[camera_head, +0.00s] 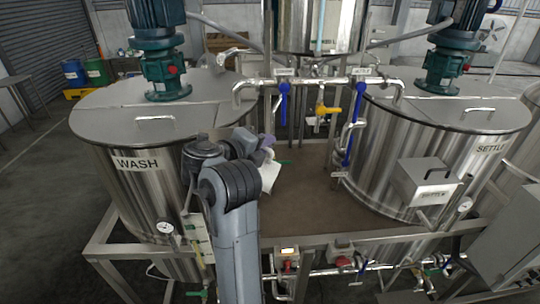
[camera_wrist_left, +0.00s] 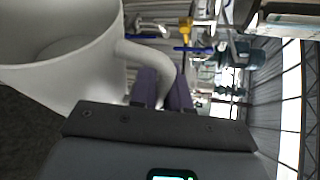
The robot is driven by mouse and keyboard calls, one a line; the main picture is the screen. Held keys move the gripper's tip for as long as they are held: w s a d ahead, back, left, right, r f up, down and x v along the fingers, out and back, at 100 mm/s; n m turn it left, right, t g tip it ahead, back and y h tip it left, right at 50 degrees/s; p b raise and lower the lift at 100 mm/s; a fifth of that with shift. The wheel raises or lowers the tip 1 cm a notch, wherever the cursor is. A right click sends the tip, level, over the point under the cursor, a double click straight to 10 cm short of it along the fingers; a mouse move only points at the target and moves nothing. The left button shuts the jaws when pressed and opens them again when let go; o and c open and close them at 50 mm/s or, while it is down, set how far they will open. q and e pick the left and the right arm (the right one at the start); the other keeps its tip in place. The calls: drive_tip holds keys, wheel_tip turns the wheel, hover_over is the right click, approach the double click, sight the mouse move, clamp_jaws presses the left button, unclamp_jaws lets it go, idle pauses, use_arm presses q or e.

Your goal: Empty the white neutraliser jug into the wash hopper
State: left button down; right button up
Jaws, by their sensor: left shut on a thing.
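The white neutraliser jug (camera_head: 270,176) shows partly behind my left arm, over the gap to the right of the WASH tank (camera_head: 130,195). It is large in the left wrist view (camera_wrist_left: 75,75), with its mouth and pale inside showing; I see no liquid in the visible part. My left gripper (camera_wrist_left: 165,88) is shut on the jug's handle; its purple fingers also show in the head view (camera_head: 267,142). The wash hopper cannot be made out; my arm covers part of the WASH tank's front.
The SETTLE tank (camera_head: 440,140) stands at right with a metal box hopper (camera_head: 425,183) on its front. Pipes with blue valve handles (camera_head: 284,103) and a yellow valve (camera_head: 327,109) run behind the jug. A brown deck (camera_head: 305,210) lies clear between the tanks.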

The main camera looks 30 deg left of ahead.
use_arm(q)
drive_tip(key=a+n, duration=0.1)
drive_tip(key=a+r+n+t+h+b, duration=0.1)
drive_tip(key=a+n, duration=0.1)
drive_tip(key=shift+s+a+r+h+b, duration=0.3)
drive_tip(key=shift+s+b, duration=0.05)
drive_tip(key=shift+s, duration=0.05)
drive_tip(key=shift+s+a+r+n+t, duration=0.15)
drive_tip(key=shift+a+r+n+t, duration=0.1)
drive_tip(key=shift+a+n, duration=0.15)
drive_tip(key=shift+s+a+r+n+t, duration=0.15)
drive_tip(key=shift+a+n+t, duration=0.15)
drive_tip(key=shift+a, duration=0.2)
drive_tip(key=shift+s+a+r+n+t+h, duration=0.1)
drive_tip(key=shift+a+r+n+t+h, duration=0.1)
drive_tip(key=shift+a+n, duration=0.2)
drive_tip(key=shift+a+r+n+t+h, duration=0.1)
drive_tip(key=shift+a+n+h, duration=0.1)
drive_tip(key=shift+a+n, duration=0.15)
drive_tip(key=shift+d+f, duration=0.1)
idle(0.8)
